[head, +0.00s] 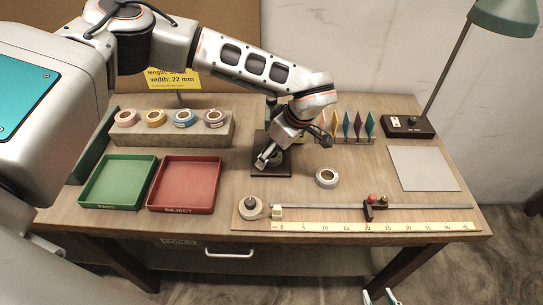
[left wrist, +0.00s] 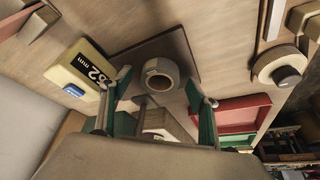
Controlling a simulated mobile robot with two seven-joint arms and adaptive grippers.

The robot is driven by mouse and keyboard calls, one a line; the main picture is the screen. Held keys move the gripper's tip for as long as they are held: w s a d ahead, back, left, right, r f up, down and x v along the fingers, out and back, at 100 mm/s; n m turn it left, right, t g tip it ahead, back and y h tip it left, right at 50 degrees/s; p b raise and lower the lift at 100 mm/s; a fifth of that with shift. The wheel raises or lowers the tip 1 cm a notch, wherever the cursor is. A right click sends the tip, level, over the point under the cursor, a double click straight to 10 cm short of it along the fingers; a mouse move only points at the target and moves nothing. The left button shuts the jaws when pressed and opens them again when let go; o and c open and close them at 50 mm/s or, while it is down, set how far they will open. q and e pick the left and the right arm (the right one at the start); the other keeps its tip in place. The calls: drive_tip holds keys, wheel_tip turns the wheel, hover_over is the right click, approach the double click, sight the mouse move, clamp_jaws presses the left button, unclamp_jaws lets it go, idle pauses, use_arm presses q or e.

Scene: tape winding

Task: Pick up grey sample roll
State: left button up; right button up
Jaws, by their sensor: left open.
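A pale grey tape roll (left wrist: 160,75) lies on a dark square plate (left wrist: 194,60) in the left wrist view. I take it to be the grey sample roll. My left gripper (left wrist: 160,92) is open, with one finger on each side of the roll's place in the picture; contact cannot be told. In the head view my left gripper (head: 268,158) is low over the dark plate (head: 261,171) and mostly hides the roll. My right gripper (head: 379,297) shows only its fingertips at the bottom edge, apart and empty.
Another pale roll (head: 327,178) lies on the table to the right. Several coloured rolls sit on a stand (head: 165,136). Green (head: 118,207) and red (head: 181,208) trays are at left. A spindle roll (head: 250,208) and ruler (head: 355,227) are in front. A cream display box (left wrist: 68,76) is nearby.

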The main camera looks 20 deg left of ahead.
use_arm(q)
drive_tip(key=c, duration=1)
